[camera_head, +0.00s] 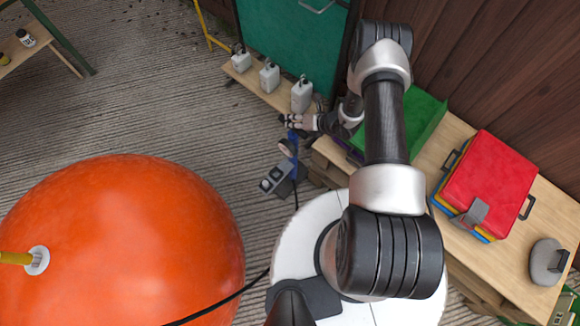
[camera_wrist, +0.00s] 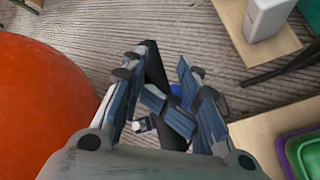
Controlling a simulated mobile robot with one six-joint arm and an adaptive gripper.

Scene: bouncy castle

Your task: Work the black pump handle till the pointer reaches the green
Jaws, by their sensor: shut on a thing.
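The pump stands on the ground near the middle of the head view, with a blue barrel (camera_head: 293,143) and a grey foot part (camera_head: 276,178). A small round gauge-like part (camera_head: 284,147) sits by the barrel; its pointer and any green are too small to read. My gripper (camera_head: 290,121) is at the top of the pump. In the wrist view my gripper (camera_wrist: 158,92) is shut around the black pump handle (camera_wrist: 153,62), a dark bar running between the fingers. The fingers hide part of the handle and most of the pump below it.
A large orange inflatable (camera_head: 120,235) fills the lower left. Bare ground (camera_head: 140,100) lies left of the pump.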

